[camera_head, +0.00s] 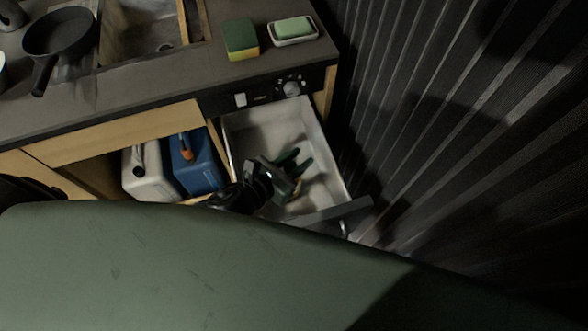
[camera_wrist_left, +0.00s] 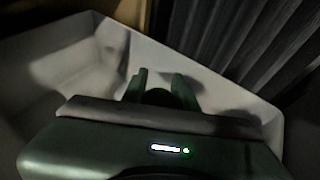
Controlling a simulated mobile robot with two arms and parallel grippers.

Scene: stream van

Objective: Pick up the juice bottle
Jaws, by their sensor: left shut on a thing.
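My left gripper (camera_head: 301,159) reaches down into the open white drawer (camera_head: 240,135) under the counter. It is shut on a dark, rounded thing, which I take to be the juice bottle. In the left wrist view the top of this bottle (camera_wrist_left: 158,98) shows dark between the two green fingers (camera_wrist_left: 161,77). Most of the bottle is hidden by the gripper and shadow, so I cannot tell its label or whether it touches the drawer floor. My right gripper is not in view.
The counter above holds a green and yellow sponge (camera_head: 241,40), a soap dish (camera_head: 294,31) and a black pan (camera_head: 60,38). White (camera_head: 148,172) and blue (camera_head: 194,163) canisters stand left of the drawer. A ribbed dark wall (camera_head: 440,120) rises close on the right.

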